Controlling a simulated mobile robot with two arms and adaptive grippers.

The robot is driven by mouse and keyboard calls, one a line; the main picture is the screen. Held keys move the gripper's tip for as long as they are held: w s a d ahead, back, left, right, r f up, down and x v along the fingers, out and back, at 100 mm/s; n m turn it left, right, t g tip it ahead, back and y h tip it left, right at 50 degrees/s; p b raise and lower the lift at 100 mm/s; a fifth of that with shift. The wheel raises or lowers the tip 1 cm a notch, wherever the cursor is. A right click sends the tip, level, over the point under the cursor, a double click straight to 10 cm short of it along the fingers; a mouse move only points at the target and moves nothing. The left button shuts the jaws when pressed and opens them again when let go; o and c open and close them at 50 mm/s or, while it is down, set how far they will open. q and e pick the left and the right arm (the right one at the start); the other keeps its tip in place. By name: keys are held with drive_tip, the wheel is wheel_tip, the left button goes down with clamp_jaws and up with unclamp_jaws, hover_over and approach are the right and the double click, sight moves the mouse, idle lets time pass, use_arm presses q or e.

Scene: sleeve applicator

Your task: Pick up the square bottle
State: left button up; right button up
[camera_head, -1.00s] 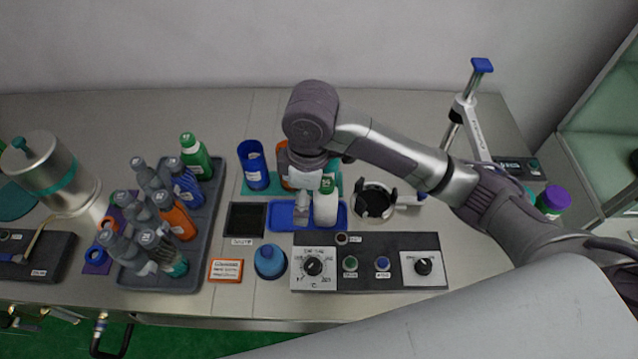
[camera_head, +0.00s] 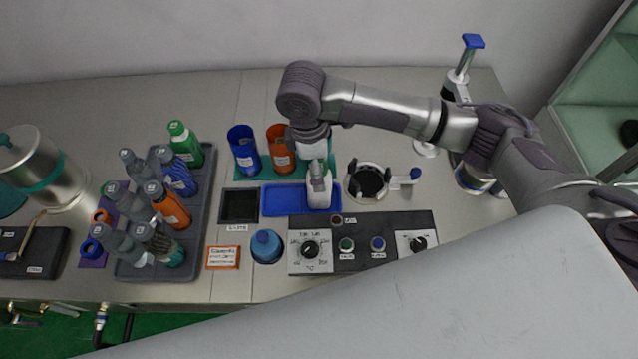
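A white bottle (camera_head: 319,195) stands upright at the right end of a blue tray (camera_head: 287,200) on the bench. I take it as the square bottle, though its exact shape is hard to tell. My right gripper (camera_head: 317,172) points down from above onto this bottle. It covers the cap and upper part, and its fingers overlap the bottle's top. Whether the fingers are closed on it is not clear. My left gripper is not in view.
A blue cup (camera_head: 244,150) and an orange cup (camera_head: 281,150) stand behind the tray. A grey rack (camera_head: 205,205) of bottles is at left. A ring device (camera_head: 367,182) is at right, and a control panel (camera_head: 370,250) is in front. A blue-capped post (camera_head: 473,41) stands at back right.

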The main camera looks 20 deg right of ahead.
drive_tip(key=f, duration=0.3)
drive_tip(key=f+p, duration=0.1)
drive_tip(key=shift+d+f, duration=0.3)
drive_tip(key=shift+f, duration=0.05)
drive_tip(key=shift+w+r, duration=0.1)
drive_tip(key=c, duration=1.5)
drive_tip(key=shift+c, duration=0.2)
